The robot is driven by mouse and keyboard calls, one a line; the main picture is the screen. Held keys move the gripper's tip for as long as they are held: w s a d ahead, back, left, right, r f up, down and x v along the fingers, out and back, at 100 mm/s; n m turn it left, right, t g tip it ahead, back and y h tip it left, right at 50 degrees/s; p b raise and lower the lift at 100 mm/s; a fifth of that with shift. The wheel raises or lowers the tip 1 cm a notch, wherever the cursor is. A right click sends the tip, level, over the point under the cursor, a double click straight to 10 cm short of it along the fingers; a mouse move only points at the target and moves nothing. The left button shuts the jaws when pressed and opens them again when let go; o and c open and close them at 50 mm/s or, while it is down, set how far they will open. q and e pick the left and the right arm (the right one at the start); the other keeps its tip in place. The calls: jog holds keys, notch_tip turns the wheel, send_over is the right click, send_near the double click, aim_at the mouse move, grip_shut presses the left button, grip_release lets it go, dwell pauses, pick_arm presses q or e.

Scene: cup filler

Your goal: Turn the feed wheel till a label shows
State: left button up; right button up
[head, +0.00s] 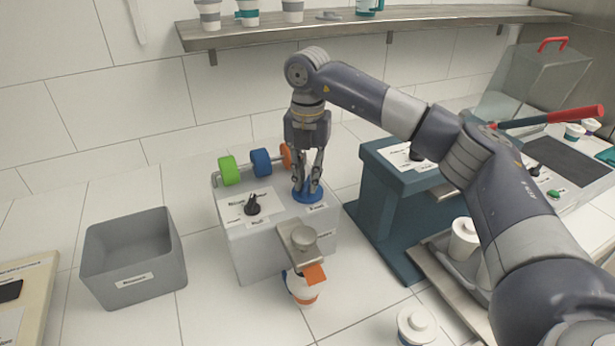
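The light grey label machine (262,250) stands on the white tiled counter. A blue round wheel (308,196) lies flat on the right of its top. My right gripper (307,185) points straight down at this wheel, its fingertips at the wheel's middle. A small gap shows between the fingers; whether they grip a hub there is hidden. An orange label (315,274) sticks out at the machine's front, below a metal head (303,238). A white cup (301,289) with an orange band is under it. My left gripper is out of view.
Green (229,170), blue (261,162) and orange rolls sit behind a black knob (252,205). A grey bin (130,258) stands left. A teal press (385,215) stands close right, beneath my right arm. A lidded cup (417,325) is front right. Counter between bin and machine is free.

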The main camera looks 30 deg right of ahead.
aim_at(308, 182)
jog(key=shift+o, duration=0.2)
jog(key=shift+f, duration=0.1)
notch_tip(308, 182, up, 12)
dwell(0.5)
dwell(0.4)
